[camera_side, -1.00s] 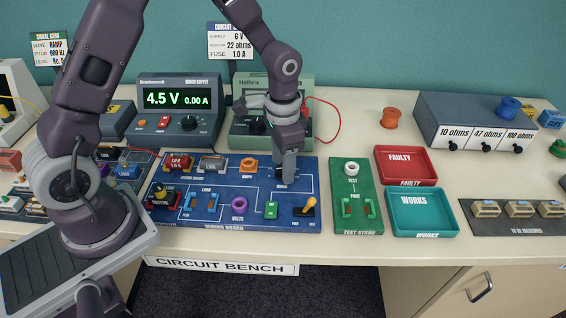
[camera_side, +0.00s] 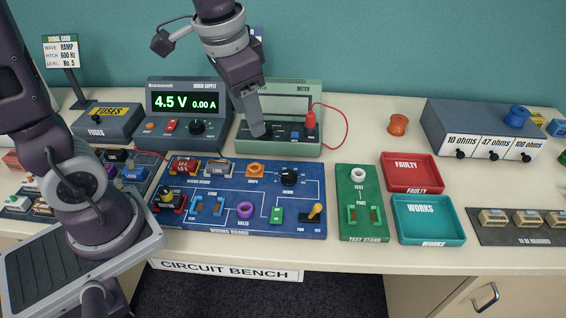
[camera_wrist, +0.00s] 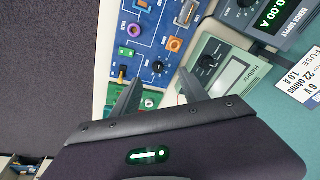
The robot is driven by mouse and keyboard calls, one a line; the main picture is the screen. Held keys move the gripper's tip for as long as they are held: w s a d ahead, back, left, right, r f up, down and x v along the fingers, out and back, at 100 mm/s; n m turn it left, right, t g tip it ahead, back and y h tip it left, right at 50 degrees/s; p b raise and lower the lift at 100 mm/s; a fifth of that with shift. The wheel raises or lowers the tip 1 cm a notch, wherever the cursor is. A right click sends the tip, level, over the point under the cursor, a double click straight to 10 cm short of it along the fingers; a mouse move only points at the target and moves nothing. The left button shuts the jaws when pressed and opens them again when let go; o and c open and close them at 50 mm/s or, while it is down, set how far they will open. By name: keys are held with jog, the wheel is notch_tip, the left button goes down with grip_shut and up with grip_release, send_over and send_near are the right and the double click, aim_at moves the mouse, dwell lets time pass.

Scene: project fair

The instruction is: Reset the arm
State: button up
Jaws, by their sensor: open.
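My gripper (camera_side: 259,134) is raised in front of the green meter (camera_side: 283,92), and in the side view its fingers overlap the meter's lower face. Whether it touches the meter cannot be told from there. In the wrist view the two fingers (camera_wrist: 155,92) stand apart with nothing held between them. The blue wiring board (camera_side: 226,178) lies below and nearer the front, with its black knob (camera_side: 289,177) clear of the gripper. The wrist view also shows this board and the meter's dial (camera_wrist: 208,62).
The bench supply (camera_side: 190,105) reads 4.5 V and 0.00 A. A green test stand (camera_side: 360,222), a red tray (camera_side: 412,173) and a teal tray (camera_side: 428,220) are to the right. A red lead (camera_side: 346,124) arcs beside the meter. Bench around the orange spool (camera_side: 398,125) is clear.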

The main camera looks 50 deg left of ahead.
jog(key=s+r+n+t, duration=0.2)
jog(key=s+r+t, duration=0.1)
jog(key=s, duration=1)
jog(key=shift+r+h, duration=0.3)
jog(key=shift+o, duration=0.3)
